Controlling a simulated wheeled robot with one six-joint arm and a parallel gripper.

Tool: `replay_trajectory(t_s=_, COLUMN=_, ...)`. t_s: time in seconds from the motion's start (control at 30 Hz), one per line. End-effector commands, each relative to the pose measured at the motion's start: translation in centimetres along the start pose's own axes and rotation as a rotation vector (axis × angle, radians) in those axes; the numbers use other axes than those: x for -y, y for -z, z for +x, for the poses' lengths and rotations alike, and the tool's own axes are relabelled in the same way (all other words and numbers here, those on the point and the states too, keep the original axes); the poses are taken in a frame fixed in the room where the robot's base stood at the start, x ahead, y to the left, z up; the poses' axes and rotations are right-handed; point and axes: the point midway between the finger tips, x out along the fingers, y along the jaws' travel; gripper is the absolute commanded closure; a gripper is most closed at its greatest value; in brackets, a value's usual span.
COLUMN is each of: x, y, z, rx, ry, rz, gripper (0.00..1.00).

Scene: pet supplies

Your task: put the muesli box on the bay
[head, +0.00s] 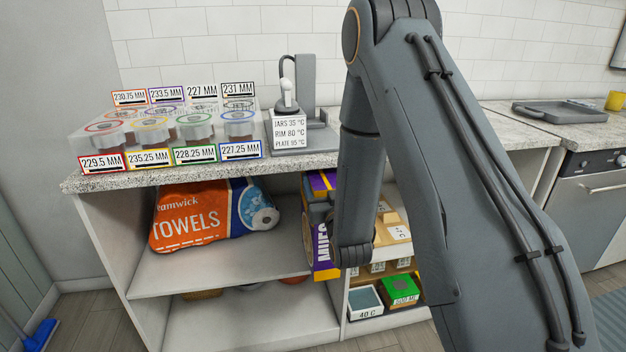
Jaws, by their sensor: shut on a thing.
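The muesli box (321,240) is purple and yellow with white lettering. It stands upright at the front of the open shelving under the counter, right of the towel pack. My gripper (319,212) is mostly hidden by my own arm and the box; the grey part that shows is against the box, shut on it. The shelf bay (225,268) under the counter has a pale board and holds the towel pack at its left. I cannot tell whether the box touches that board.
An orange and blue towel pack (205,215) fills the bay's left part. Labelled clear jar holders (165,130) and a grey machine (305,115) stand on the counter (190,176). A wooden crate (392,232) and a green-topped box (400,289) sit to the right, partly behind my arm.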

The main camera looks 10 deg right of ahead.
Motion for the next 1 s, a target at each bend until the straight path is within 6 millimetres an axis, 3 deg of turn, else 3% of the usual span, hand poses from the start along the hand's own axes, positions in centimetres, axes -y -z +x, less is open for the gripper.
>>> replay_trajectory(t_s=0.3, x=0.3, y=-1.0, z=7.3, rx=-0.005, ry=0.003, rz=0.001, gripper=0.94)
replay_trajectory(t_s=0.5, x=0.4, y=-1.4, z=10.2, rx=-0.003, ry=0.004, rz=0.001, gripper=0.94)
replay_trajectory(t_s=0.67, x=0.4, y=-1.7, z=10.8, rx=-0.003, ry=0.005, rz=0.001, gripper=0.94)
replay_trajectory(t_s=1.0, x=0.4, y=-5.0, z=10.2, rx=-0.002, ry=0.005, rz=0.001, gripper=0.94)
